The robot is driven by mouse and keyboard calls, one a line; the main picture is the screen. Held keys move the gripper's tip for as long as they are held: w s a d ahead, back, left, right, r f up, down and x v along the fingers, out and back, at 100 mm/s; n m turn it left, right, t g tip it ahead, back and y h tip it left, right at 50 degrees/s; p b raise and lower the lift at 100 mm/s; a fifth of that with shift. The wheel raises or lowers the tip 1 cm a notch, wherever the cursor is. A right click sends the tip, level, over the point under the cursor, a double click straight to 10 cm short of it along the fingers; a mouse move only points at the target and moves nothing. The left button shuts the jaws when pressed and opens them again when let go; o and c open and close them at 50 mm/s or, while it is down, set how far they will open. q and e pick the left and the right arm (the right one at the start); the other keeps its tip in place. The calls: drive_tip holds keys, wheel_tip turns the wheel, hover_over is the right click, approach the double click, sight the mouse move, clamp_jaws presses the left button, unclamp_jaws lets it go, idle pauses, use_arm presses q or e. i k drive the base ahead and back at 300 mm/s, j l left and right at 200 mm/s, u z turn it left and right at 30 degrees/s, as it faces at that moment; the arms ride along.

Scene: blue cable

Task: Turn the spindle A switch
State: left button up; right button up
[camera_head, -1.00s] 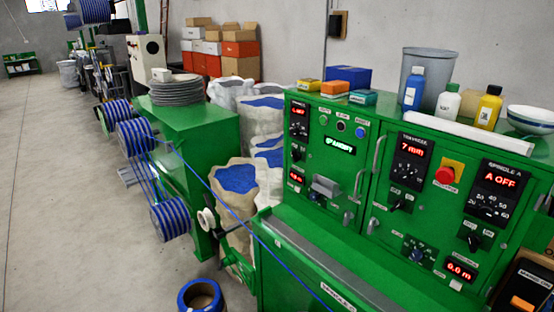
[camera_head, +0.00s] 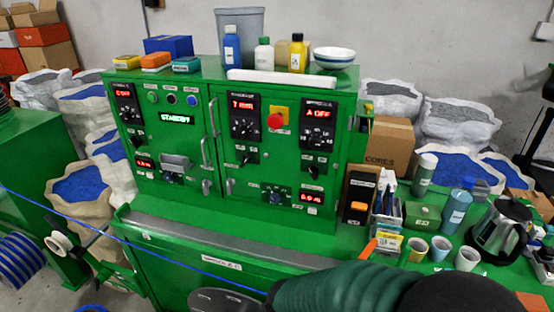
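The spindle A panel (camera_head: 318,116) is the black panel at the right of the green cabinet's front, and its red display reads "A OFF". A small dark switch knob (camera_head: 309,158) sits on a plate below it; its exact setting is too small to read. My arm with a green ribbed sleeve (camera_head: 350,287) crosses the bottom edge from the right, well below the switch. A dark grey rounded part shows at its left end, but no fingertips can be made out. My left gripper is not in view.
A red stop button (camera_head: 275,121) on yellow is left of the spindle A panel. Bottles and a bowl (camera_head: 335,58) stand on the cabinet. Cups (camera_head: 440,248) and a kettle (camera_head: 498,230) crowd the bench at right. A blue cable (camera_head: 150,243) runs low across the front.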

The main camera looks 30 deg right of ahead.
sight(313, 169)
drive_tip(key=z, duration=1.35)
